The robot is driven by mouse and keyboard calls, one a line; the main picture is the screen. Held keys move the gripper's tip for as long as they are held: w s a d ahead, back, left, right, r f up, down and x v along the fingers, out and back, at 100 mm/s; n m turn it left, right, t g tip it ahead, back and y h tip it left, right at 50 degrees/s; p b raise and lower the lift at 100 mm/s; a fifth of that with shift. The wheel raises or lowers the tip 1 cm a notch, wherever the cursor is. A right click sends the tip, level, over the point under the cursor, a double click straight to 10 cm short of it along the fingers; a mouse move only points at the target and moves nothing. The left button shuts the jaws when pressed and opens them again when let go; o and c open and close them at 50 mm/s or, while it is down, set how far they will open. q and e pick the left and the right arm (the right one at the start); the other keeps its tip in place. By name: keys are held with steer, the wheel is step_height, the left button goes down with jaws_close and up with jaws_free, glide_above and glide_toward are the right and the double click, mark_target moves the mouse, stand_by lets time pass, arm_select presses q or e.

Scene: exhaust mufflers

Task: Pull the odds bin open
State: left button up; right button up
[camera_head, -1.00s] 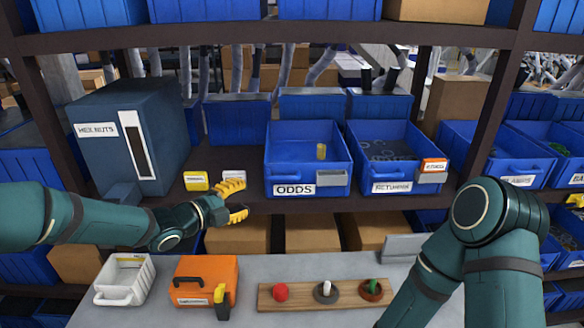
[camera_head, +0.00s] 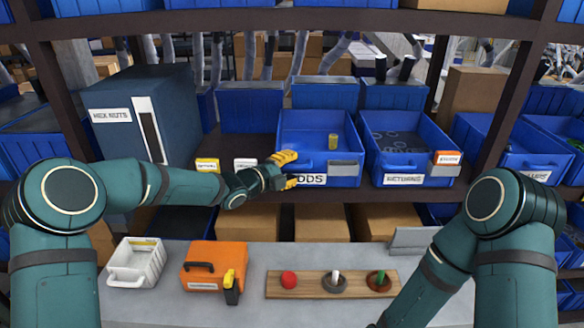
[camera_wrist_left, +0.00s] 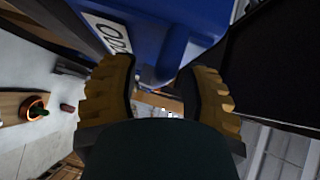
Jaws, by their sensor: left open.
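The blue odds bin (camera_head: 318,130) sits on the shelf in the head view, with a small yellow cylinder (camera_head: 333,141) inside. Its white label (camera_head: 312,180) is partly covered by my left gripper (camera_head: 289,170), whose yellow fingers are at the bin's lower left front. In the left wrist view the bin front (camera_wrist_left: 150,22) and its label (camera_wrist_left: 108,36) lie just ahead. A blue ledge or handle of the bin points in between the open yellow fingers (camera_wrist_left: 160,90). I cannot tell whether they touch it. My right gripper is out of view below the frame.
The returns bin (camera_head: 405,145) stands to the right of the odds bin. A dark hex nuts cabinet (camera_head: 120,115) stands to the left. Below are a white basket (camera_head: 135,262), an orange case (camera_head: 215,265) and a wooden board (camera_head: 310,284) on the grey bench.

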arm_select(q)
steer(key=shift+w+d, duration=0.2)
steer(key=shift+d, duration=0.05)
jaws_close()
